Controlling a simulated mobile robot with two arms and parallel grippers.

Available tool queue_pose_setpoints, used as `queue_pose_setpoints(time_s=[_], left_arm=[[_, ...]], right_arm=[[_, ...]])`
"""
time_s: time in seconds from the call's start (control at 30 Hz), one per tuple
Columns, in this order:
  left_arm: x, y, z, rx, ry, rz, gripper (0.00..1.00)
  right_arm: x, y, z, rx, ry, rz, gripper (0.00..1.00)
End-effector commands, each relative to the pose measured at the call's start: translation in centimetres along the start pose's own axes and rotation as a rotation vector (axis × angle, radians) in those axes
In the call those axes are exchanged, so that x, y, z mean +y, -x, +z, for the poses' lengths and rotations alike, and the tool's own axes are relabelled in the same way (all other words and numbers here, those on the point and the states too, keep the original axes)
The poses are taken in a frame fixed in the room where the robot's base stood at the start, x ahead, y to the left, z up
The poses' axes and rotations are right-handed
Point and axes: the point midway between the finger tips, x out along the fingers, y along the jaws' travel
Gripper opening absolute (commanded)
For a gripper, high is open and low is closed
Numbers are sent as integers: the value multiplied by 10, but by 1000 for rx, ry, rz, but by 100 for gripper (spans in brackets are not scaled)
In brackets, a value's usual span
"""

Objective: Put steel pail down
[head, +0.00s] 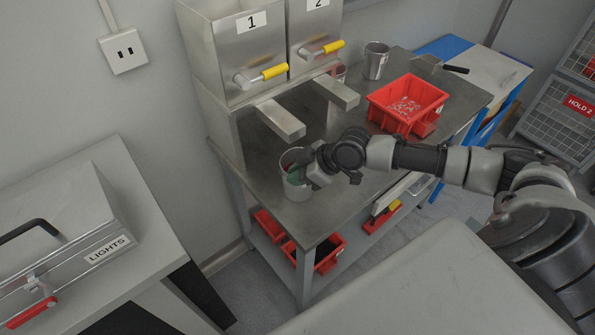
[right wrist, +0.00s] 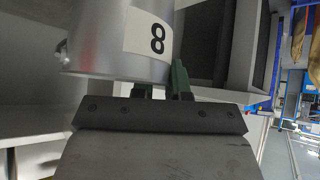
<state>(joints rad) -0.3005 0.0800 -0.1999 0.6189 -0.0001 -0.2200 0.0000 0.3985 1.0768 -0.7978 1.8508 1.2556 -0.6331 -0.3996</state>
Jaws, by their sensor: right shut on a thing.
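The steel pail (head: 297,189) is upright at the near left part of the steel bench (head: 345,205). My right gripper (head: 303,174) is shut on its side near the rim. I cannot tell whether the pail's base touches the bench top. In the right wrist view the pail (right wrist: 100,45) fills the upper left, with a white label reading 8. The green fingers of my right gripper (right wrist: 163,86) meet its edge there. My left gripper is not in view.
Two steel dispensers (head: 235,45) marked 1 and 2, with yellow-handled levers, stand behind the pail. A red bin (head: 405,100), another steel cup (head: 376,62) and a black-handled scoop (head: 430,64) are farther right. Red bins (head: 325,252) sit on the shelf below. A LIGHTS case (head: 65,245) is left.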

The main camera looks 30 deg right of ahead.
Motion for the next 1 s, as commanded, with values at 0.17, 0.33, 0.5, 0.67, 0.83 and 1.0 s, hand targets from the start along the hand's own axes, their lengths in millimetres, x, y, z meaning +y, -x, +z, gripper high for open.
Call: queue_pose_setpoints(time_s=[0.17, 0.33, 0.5, 0.67, 0.83, 1.0], left_arm=[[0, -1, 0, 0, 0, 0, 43], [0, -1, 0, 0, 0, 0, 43], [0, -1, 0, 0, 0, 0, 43], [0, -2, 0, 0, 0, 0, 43], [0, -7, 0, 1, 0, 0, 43], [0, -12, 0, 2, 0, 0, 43]], right_arm=[[0, 0, 0, 0, 0, 0, 24], [0, 0, 0, 0, 0, 0, 41], [0, 0, 0, 0, 0, 0, 41], [1, 8, 1, -1, 0, 1, 41], [1, 37, 2, -3, 4, 3, 41], [1, 74, 3, -6, 2, 2, 41]])
